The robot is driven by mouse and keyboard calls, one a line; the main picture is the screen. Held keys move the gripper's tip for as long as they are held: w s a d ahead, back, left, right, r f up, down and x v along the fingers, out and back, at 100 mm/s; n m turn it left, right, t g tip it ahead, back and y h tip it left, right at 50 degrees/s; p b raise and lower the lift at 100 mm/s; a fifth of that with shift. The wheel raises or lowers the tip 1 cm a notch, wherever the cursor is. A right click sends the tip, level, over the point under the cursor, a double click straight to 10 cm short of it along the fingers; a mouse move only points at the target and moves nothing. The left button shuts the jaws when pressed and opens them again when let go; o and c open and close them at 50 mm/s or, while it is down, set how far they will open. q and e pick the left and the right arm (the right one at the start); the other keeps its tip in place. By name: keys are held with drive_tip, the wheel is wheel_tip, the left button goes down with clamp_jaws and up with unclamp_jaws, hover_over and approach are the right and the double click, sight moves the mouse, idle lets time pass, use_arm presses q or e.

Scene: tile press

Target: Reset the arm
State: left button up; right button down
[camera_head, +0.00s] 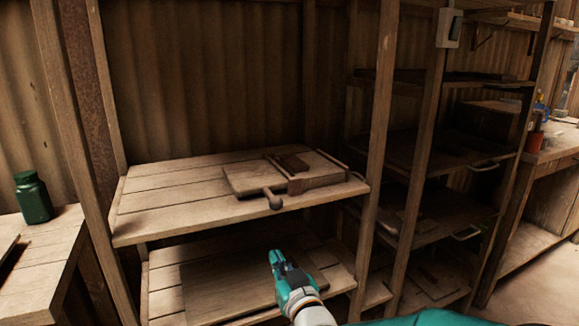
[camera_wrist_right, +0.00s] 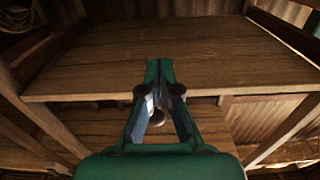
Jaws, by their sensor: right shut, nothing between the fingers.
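My right gripper (camera_head: 276,258) is teal and shut with nothing in it. It is in front of the wooden shelf rack, below the front edge of the upper shelf (camera_head: 150,225) in the head view. In the right wrist view the right gripper (camera_wrist_right: 158,64) points toward a plank shelf (camera_wrist_right: 200,50), its fingertips together. The wooden tile press (camera_head: 245,180) lies on the upper shelf, with a rounded handle (camera_head: 273,200) sticking out past the shelf's front edge. A round knob (camera_wrist_right: 157,117) shows between the gripper's finger links in the wrist view. My left gripper is not in view.
A lower shelf (camera_head: 165,287) holds a flat dark board (camera_head: 225,288). Wooden posts (camera_head: 375,150) frame the rack. A green jar (camera_head: 33,197) stands on the left table. Dark shelves with metal handles (camera_head: 467,232) are at the right. The upper shelf's left part is clear.

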drive_tip(key=s+d+f+m+g+h, duration=0.1)
drive_tip(key=s+d+f+g, duration=0.25)
drive_tip(key=f, duration=0.65)
drive_tip(key=s+d+f+m+g+h, duration=0.15)
drive_tip(key=s+d+f, duration=0.25)
drive_tip(key=f, duration=0.6)
drive_tip(key=s+d+f+m+g+h, duration=0.1)
drive_tip(key=s+d+f+g, duration=0.2)
drive_tip(key=f, duration=0.6)
drive_tip(key=s+d+f+m+g, duration=0.1)
drive_tip(key=s+d+f+g, duration=0.2)
drive_tip(key=s, duration=0.5)
drive_tip(key=s+d+f+m+g, duration=0.1)
drive_tip(key=s+f+g, duration=0.1)
drive_tip(key=s+f, duration=0.4)
drive_tip(key=s+d+f+m+g, duration=0.1)
drive_tip(key=s+f+g, duration=0.25)
drive_tip(key=s, duration=0.55)
wheel_tip(320, 180, up, 27)
drive_tip(key=p, duration=2.7)
drive_tip(key=shift+w+d+r, duration=0.15)
drive_tip(key=shift+w, duration=0.15)
